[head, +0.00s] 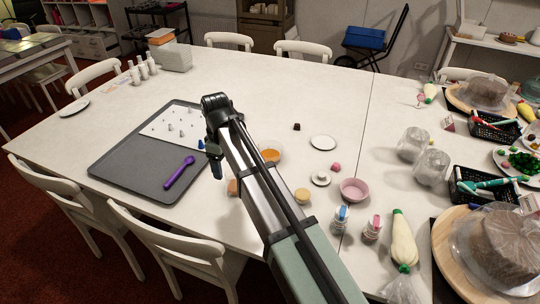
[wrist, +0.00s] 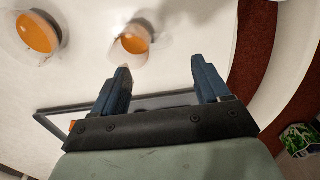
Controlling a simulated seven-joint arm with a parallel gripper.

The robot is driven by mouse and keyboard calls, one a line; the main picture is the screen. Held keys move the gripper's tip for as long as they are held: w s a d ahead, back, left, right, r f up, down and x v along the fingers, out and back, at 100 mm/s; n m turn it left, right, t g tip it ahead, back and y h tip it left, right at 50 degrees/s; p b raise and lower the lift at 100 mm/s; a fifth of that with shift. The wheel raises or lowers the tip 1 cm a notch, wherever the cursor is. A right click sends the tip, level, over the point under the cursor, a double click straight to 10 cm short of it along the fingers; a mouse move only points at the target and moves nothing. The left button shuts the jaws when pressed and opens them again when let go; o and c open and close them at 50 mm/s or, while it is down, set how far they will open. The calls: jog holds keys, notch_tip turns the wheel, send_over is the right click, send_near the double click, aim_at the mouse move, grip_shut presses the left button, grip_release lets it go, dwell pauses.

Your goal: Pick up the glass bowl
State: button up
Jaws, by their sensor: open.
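In the wrist view, two clear, glass-like vessels with orange contents stand on the white table: one at the upper left (wrist: 38,33) and one near the top centre (wrist: 135,39). I cannot tell which is the glass bowl. In the head view, an orange-filled one (head: 270,155) shows just right of my arm, and another orange patch (head: 232,187) is mostly hidden left of it. My gripper (head: 215,168) is above the table beside the grey tray. Its blue-black fingers (wrist: 160,68) are apart with nothing between them, and both vessels lie beyond the fingertips.
The grey tray (head: 120,165) holds a purple utensil (head: 179,172) and a white sheet with small nozzles. A pink bowl (head: 354,191), small cakes, bottles and a piping bag (head: 403,240) stand to the right. White chairs line the table; its far middle is clear.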

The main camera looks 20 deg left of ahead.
jog(key=c, duration=0.8)
jog(key=shift+o, duration=0.2)
jog(key=w+d+y, duration=0.1)
jog(key=w+d, duration=1.5)
jog(key=w, duration=0.4)
jog(key=shift+w+a+f+n+t+y, duration=0.15)
jog(key=shift+w+a+f+n, duration=0.6)
jog(key=shift+f+n, duration=1.5)
jog(key=shift+w+a+f+n+t+y, duration=0.1)
jog(key=shift+w+a+f+n+y, duration=0.2)
jog(key=shift+a+f+n, duration=1.4)
jog(key=shift+w+a+f+n+t+y, duration=0.15)
jog(key=shift+w+a+f+n, duration=0.3)
jog(key=shift+f+n, duration=2.3)
